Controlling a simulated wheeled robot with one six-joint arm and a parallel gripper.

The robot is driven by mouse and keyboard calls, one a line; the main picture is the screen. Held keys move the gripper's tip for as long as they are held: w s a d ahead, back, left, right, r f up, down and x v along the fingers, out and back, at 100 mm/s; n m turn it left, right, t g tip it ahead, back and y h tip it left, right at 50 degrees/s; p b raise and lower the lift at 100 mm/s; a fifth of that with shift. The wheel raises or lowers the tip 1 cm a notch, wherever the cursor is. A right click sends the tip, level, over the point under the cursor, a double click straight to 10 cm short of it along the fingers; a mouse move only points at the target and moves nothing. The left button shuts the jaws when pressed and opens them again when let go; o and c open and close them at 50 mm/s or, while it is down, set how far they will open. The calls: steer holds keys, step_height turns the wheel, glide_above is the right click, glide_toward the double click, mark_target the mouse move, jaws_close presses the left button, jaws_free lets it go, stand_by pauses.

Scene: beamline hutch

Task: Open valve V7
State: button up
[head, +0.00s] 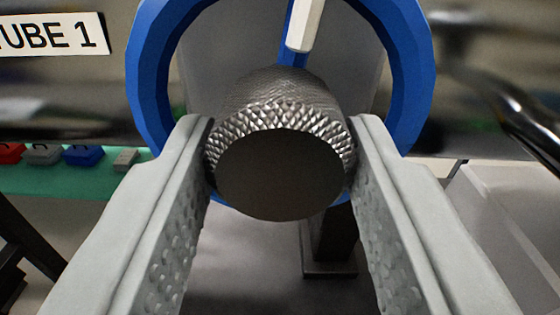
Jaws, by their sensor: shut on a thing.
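A knurled metal knob (280,172) with a dark flat front face is in the middle of the view. My gripper (281,160) is shut on it, with one pale finger on its left side and one on its right. Behind the knob is a blue ring (147,75), partly hidden by the knob and fingers. A white marker (305,25) lies on a blue bar above the knob, pointing up and slightly right. No V7 label shows, so I cannot tell from lettering which valve this is.
A "TUBE 1" label (52,36) is on a blurred metal tube at upper left. Red, grey and blue items stand on a green surface (60,183) at left. A dark pipe (515,115) runs at right, above a white bin (500,200). A dark post (330,240) stands below the knob.

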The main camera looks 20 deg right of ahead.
steer(key=shift+f+n, duration=0.15)
steer(key=shift+n, duration=0.65)
steer(key=o, duration=1)
steer(key=shift+s, duration=0.1)
steer(key=shift+s+a, duration=0.15)
steer(key=shift+s, duration=0.1)
steer(key=v, duration=1.6)
steer(key=shift+s, duration=0.35)
